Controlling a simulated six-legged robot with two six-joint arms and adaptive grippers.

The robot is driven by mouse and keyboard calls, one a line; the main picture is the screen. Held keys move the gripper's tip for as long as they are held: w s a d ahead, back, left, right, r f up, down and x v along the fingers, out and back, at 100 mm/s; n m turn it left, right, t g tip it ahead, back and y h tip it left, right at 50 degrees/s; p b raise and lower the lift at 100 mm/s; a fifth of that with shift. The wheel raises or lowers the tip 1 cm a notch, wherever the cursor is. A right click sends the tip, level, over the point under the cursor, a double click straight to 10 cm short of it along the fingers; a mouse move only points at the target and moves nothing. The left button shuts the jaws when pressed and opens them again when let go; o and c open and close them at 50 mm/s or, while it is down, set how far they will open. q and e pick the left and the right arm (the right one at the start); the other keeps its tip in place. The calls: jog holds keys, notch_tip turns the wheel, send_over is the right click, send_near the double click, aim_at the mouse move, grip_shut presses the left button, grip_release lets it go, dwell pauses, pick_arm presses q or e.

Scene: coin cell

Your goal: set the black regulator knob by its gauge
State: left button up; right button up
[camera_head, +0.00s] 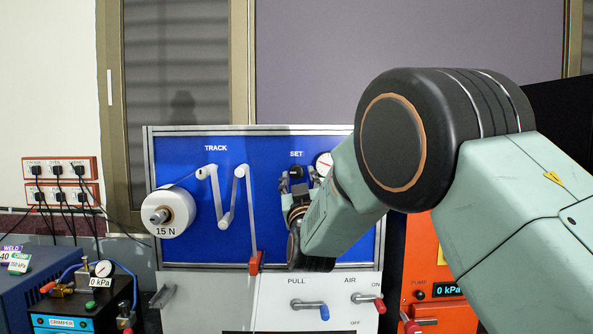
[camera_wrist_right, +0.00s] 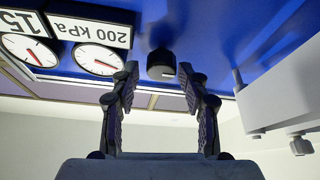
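The black regulator knob (camera_wrist_right: 160,65) sticks out of the blue panel in the right wrist view, which looks upside down. My right gripper (camera_wrist_right: 157,76) is open. Its two fingertips stand on either side of the knob, with gaps showing; I cannot tell how far the knob reaches between them. A round gauge (camera_wrist_right: 98,59) with a red needle sits beside the knob, labelled 200 kPa. In the head view my right gripper (camera_head: 297,186) is under the SET label, and a gauge (camera_head: 323,163) shows right of it. The knob cannot be made out there. My left gripper is out of view.
A second gauge (camera_wrist_right: 29,50) sits farther left in the wrist view.

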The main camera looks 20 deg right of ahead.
jog(key=shift+w+a+r, duration=0.1)
jog(key=shift+w, duration=0.4)
jog(key=shift+w+a+r, duration=0.1)
jog(key=shift+w, duration=0.35)
jog(key=shift+d+r, duration=0.1)
jog(key=shift+r, duration=0.05)
jog(key=shift+s+d+r, duration=0.15)
jog(key=shift+s+d, duration=0.2)
jog(key=shift+s, duration=0.05)
jog(key=shift+w+a+f, duration=0.2)
jog(key=shift+w+a, duration=0.1)
jog(key=shift+w, duration=0.15)
jog(key=c, duration=0.4)
jog(key=shift+s+d, duration=0.1)
jog(key=shift+d, duration=0.1)
jog(key=shift+c, duration=2.4)
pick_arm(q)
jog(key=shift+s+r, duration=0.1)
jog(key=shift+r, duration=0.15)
pick_arm(e)
jog(key=shift+a, duration=0.15)
jog(key=shift+n, duration=0.3)
